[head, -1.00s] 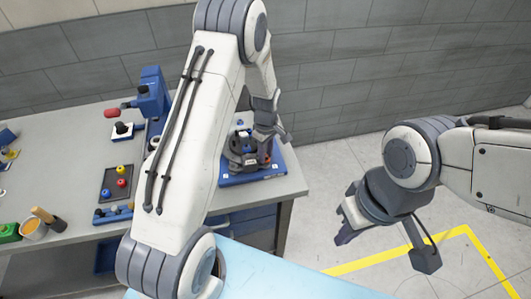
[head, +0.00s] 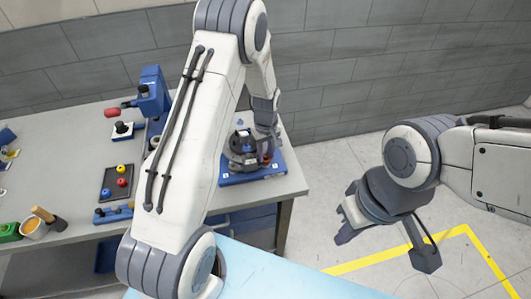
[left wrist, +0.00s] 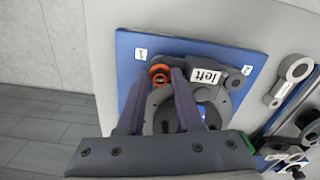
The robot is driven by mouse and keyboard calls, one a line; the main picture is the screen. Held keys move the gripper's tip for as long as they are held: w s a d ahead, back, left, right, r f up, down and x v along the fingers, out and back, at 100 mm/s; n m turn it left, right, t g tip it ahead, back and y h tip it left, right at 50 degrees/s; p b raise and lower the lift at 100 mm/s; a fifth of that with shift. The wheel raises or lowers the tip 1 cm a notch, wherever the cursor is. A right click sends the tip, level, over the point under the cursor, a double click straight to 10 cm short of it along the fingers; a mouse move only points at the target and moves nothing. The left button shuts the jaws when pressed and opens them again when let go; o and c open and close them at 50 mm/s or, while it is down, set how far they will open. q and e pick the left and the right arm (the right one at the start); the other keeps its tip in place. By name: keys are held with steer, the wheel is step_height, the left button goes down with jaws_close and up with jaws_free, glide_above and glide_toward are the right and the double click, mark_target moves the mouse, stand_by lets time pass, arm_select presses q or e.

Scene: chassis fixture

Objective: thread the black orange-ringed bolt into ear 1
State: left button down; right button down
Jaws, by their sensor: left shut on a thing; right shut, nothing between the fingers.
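The bolt's orange ring (left wrist: 159,74) shows between the fingertips of my left gripper (left wrist: 160,78) in the left wrist view, beside the tag "1" on the blue plate (left wrist: 128,45). My left gripper is shut on the bolt, at the ear 1 corner of the dark round chassis (left wrist: 213,94). The fingers and ring hide the ear and most of the bolt, so I cannot tell how deep it sits. In the head view my left gripper (head: 267,152) stands over the right side of the chassis (head: 238,158). My right gripper (head: 345,225) is shut and empty, away from the bench.
The chassis carries a "left" label (left wrist: 206,76). A brick wall stands behind.

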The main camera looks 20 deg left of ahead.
arm_select(q)
steer(key=shift+s+f+m, duration=0.15)
steer(key=shift+m, duration=0.55)
steer(key=shift+s+f+m, duration=0.1)
steer(key=shift+m, duration=0.6)
steer(key=m, duration=0.2)
steer(key=shift+m, duration=0.7)
steer(key=m, duration=0.3)
steer(key=shift+w+m, duration=0.1)
steer(key=shift+m, duration=0.2)
steer(key=shift+w+a+m, duration=0.1)
steer(key=shift+m, duration=1.6)
